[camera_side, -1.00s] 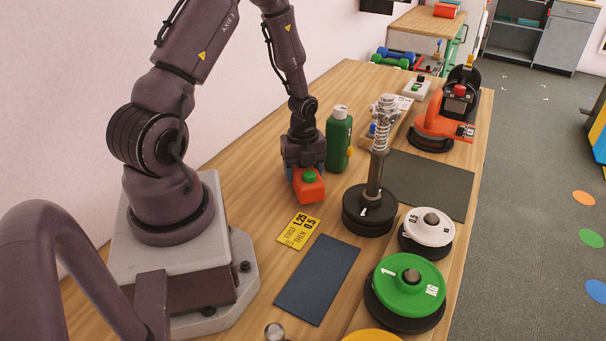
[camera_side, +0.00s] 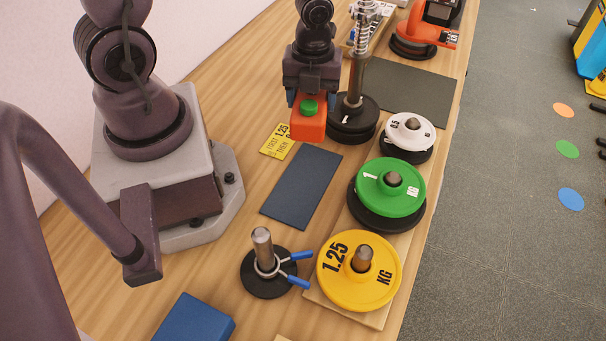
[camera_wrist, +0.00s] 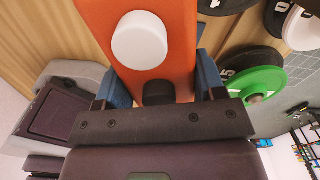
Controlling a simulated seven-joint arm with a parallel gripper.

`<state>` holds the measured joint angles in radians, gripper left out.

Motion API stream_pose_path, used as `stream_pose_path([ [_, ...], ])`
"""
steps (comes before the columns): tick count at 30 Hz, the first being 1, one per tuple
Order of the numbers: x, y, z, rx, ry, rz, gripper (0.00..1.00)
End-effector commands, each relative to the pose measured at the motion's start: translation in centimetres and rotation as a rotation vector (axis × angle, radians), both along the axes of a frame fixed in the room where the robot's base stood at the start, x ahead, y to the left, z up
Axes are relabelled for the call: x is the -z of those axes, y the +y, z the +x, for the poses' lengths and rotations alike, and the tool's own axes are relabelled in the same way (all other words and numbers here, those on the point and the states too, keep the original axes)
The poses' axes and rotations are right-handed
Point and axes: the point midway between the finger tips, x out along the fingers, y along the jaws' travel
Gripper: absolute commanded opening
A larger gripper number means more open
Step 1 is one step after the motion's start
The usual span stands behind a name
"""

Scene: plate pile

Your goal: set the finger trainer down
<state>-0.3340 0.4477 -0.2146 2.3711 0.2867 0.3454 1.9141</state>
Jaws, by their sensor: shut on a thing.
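The finger trainer (camera_side: 307,126) is an orange-red block with a green button on top. My gripper (camera_side: 310,100) is shut on it, with one blue finger on each side. In the wrist view the orange block (camera_wrist: 182,45), with a white round knob and a dark knob, sits between the fingers (camera_wrist: 160,86). In the side view the block appears at the far end of a dark blue-grey mat (camera_side: 302,187). Whether it touches anything below is hard to tell.
A spring post on black plates (camera_side: 350,130) stands close to the right of the block. A yellow card (camera_side: 276,141) lies left. White (camera_side: 410,130), green (camera_side: 376,190) and yellow (camera_side: 335,285) weight plates line the right side. A collared peg (camera_side: 268,287) stands nearer.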

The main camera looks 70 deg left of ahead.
Motion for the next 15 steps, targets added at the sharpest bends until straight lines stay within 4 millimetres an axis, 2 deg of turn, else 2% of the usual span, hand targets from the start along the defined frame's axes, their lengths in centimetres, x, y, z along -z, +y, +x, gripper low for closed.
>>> stream_pose_path([
  [1, 0.1, -1.9, -0.6, 0.062, 0.001, 0.000, 0.26],
  [6, 0.2, -5.9, -2.6, 0.201, -0.001, -0.001, 0.26],
  [10, 0.3, -7.8, -3.9, 0.271, -0.002, -0.002, 0.26],
  [15, 0.9, -8.7, -4.7, 0.311, 0.001, -0.004, 0.26],
])
